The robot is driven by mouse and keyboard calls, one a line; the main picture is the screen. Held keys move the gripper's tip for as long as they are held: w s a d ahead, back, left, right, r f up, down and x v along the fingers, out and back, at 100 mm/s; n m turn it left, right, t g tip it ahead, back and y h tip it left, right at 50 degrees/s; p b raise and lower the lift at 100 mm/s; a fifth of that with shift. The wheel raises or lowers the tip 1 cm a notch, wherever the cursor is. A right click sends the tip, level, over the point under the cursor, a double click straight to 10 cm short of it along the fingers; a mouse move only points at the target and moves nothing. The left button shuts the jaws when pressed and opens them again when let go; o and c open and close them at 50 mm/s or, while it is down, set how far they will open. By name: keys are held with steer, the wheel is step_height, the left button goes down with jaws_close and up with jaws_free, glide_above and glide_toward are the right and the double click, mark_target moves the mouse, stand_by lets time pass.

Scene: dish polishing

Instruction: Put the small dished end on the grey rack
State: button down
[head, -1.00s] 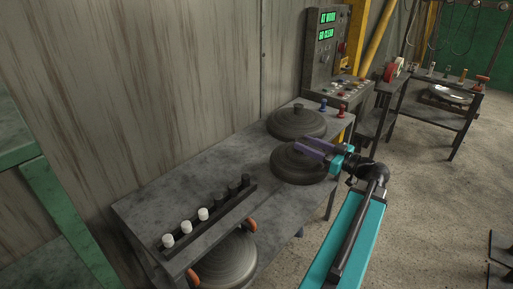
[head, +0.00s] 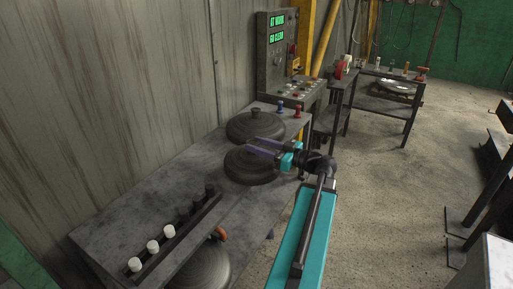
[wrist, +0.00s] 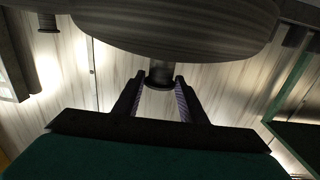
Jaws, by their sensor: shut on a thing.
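A dark dished end (head: 248,172) with a knob is at the front edge of the grey bench (head: 120,215). My gripper (head: 256,148) reaches over it from the right, its purple fingers shut on its knob. In the wrist view the knob (wrist: 159,72) sits between the fingertips (wrist: 160,88), with the wide disc (wrist: 175,35) beyond it. Whether the disc touches the bench top is hard to tell. A similar, slightly larger-looking dished end (head: 255,127) lies just behind it. I cannot tell for certain which structure is the grey rack.
A dark strip with white and black pegs (head: 153,246) lies on the bench's near part. A round disc (head: 203,268) is below the bench's front edge. A control panel (head: 277,45) stands behind. A far table (head: 385,105) holds a shiny dish.

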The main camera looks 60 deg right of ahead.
mark_target(254, 156)
steer(key=w+a+f+p, duration=0.1)
steer(key=w+p, duration=0.1)
steer(key=w, duration=1.1)
steer(key=shift+w+a, duration=0.25)
steer(key=shift+a, duration=0.1)
steer(key=shift+f+p, duration=0.5)
steer(key=shift+f, duration=1.25)
steer(key=shift+f, duration=0.1)
steer(key=c, duration=1.1)
jaws_free()
steer(key=shift+f, duration=0.1)
steer(key=s+b, duration=0.1)
steer(key=s, duration=0.7)
steer(key=s+d+b, duration=0.1)
steer(key=s, duration=0.3)
steer(key=shift+b, duration=0.35)
